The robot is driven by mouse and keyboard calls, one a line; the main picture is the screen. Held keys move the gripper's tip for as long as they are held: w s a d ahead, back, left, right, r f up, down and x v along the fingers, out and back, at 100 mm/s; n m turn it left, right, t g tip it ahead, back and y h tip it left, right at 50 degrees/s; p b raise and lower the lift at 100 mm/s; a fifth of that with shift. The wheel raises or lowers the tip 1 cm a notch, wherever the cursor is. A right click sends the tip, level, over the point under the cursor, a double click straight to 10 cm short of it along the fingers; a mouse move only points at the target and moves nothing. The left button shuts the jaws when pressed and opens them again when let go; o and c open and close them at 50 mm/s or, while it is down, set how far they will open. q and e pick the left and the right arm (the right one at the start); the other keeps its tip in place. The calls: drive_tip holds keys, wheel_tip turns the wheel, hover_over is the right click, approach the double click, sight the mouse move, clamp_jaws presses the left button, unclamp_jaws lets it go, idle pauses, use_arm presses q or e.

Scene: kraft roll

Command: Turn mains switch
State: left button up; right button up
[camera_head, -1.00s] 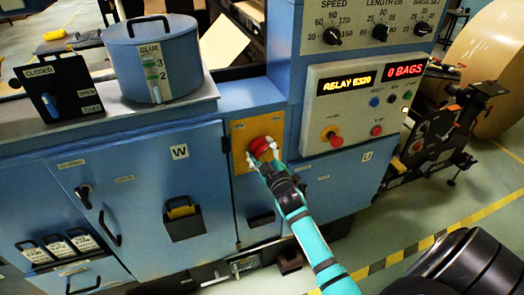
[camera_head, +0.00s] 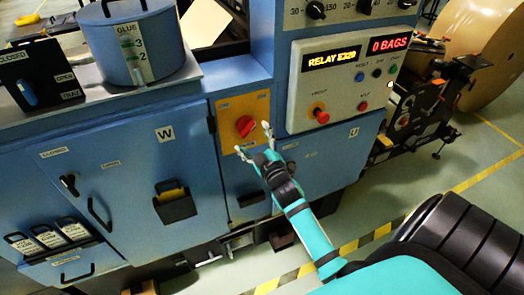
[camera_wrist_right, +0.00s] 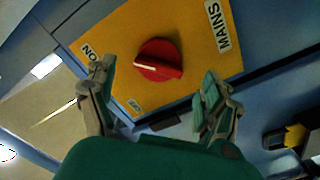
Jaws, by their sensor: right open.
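The mains switch (camera_head: 244,126) is a red round knob on a yellow plate (camera_head: 228,106) on the blue machine's front. In the right wrist view the knob (camera_wrist_right: 158,58) has a white pointer mark directed left, roughly toward the ON label (camera_wrist_right: 88,52). A small OFF label (camera_wrist_right: 135,106) sits below it, and the MAINS label (camera_wrist_right: 218,25) is at upper right. My right gripper (camera_head: 254,140) is open and empty, just in front of and below right of the knob. Its fingers (camera_wrist_right: 158,78) are spread either side of the knob, apart from it. My left gripper is not seen.
A control panel (camera_head: 345,85) with a red knob (camera_head: 320,114), buttons and lit displays juts out right of the switch. A glue pot (camera_head: 130,45) and a black tray lever box (camera_head: 40,78) stand on the ledge at left.

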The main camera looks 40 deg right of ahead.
drive_tip(key=v, duration=0.7)
drive_tip(key=shift+s, duration=0.15)
drive_tip(key=s+a+f+m+g+y+b, duration=0.1)
drive_tip(key=s+a+f+g, duration=0.2)
drive_tip(key=f, duration=0.9)
drive_tip(key=s+a+f+g+y, duration=0.2)
drive_tip(key=s+a+f, duration=0.15)
drive_tip(key=f, duration=0.75)
drive_tip(key=s+a+f+m+g+y+b, duration=0.1)
drive_tip(key=s+a+f+g, duration=0.2)
drive_tip(key=f, duration=0.9)
drive_tip(key=s+f+g, duration=0.2)
drive_tip(key=s+f, duration=0.4)
drive_tip(key=s, duration=0.4)
drive_tip(key=s+a+f+m+g+b, duration=0.1)
drive_tip(key=s+f+g, duration=0.2)
drive_tip(key=s+f, duration=0.4)
drive_tip(key=s+a+f+g, duration=0.1)
drive_tip(key=s+f+g, duration=0.2)
drive_tip(key=s+f, duration=0.4)
drive_tip(key=s, duration=0.7)
drive_tip(key=shift+s+m, duration=0.3)
drive_tip(key=shift+s, duration=0.1)
